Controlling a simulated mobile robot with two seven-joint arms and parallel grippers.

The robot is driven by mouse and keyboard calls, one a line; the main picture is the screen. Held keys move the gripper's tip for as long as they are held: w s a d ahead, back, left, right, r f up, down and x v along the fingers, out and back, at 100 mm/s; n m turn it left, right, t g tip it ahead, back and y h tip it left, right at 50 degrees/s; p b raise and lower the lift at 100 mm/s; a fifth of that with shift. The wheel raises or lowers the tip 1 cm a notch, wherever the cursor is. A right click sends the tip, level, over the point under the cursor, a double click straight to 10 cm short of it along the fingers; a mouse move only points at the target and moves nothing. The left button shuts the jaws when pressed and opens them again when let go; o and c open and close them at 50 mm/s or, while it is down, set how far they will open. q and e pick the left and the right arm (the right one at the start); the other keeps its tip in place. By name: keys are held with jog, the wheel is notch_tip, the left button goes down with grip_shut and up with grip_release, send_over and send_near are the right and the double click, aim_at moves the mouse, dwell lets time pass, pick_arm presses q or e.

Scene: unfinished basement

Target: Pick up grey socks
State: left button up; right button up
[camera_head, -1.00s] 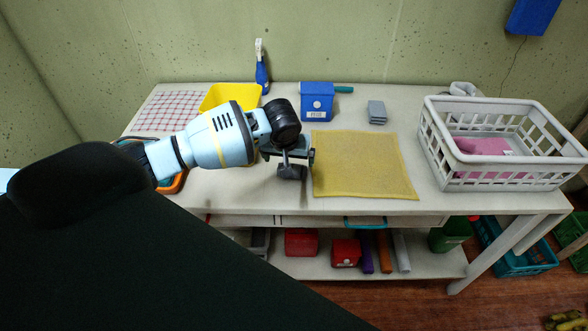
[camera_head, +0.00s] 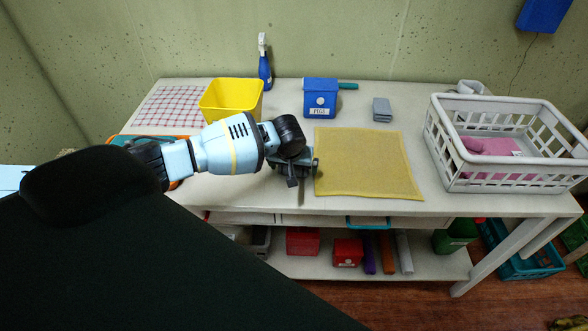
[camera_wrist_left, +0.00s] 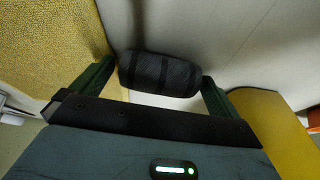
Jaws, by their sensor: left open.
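My left gripper (camera_head: 298,178) is low over the front of the white table, just left of the yellow mat (camera_head: 368,165). In the left wrist view its two green fingers (camera_wrist_left: 158,66) are open. A dark grey roll with black bands, which looks like the rolled grey socks (camera_wrist_left: 160,75), lies between the fingers. Its ends are close to both fingertips; I cannot tell whether they touch. In the head view the gripper largely hides the roll. My right gripper is not in view.
A yellow bin (camera_head: 231,101), blue spray bottle (camera_head: 264,70), blue box (camera_head: 320,100) and folded grey item (camera_head: 382,109) stand at the back. A white basket (camera_head: 485,178) with a pink item (camera_head: 490,146) is at right. A checked cloth (camera_head: 173,106) lies at left.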

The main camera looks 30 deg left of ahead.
pick_arm(q)
jog(key=c, duration=1)
jog(key=shift+r, duration=0.1)
jog(key=shift+r, duration=0.45)
jog(key=v, duration=0.3)
jog(key=shift+w+a+p, duration=0.1)
jog(key=shift+p, duration=0.2)
jog(key=s+d, duration=0.1)
jog(key=s, duration=0.4)
jog(key=s+d+p, duration=0.1)
jog(key=s, duration=0.3)
jog(key=s+d+r, duration=0.1)
jog(key=s, duration=0.4)
jog(key=shift+s+d+r+p, duration=0.1)
jog(key=shift+s+d+p, duration=0.2)
jog(key=shift+d+p, duration=0.1)
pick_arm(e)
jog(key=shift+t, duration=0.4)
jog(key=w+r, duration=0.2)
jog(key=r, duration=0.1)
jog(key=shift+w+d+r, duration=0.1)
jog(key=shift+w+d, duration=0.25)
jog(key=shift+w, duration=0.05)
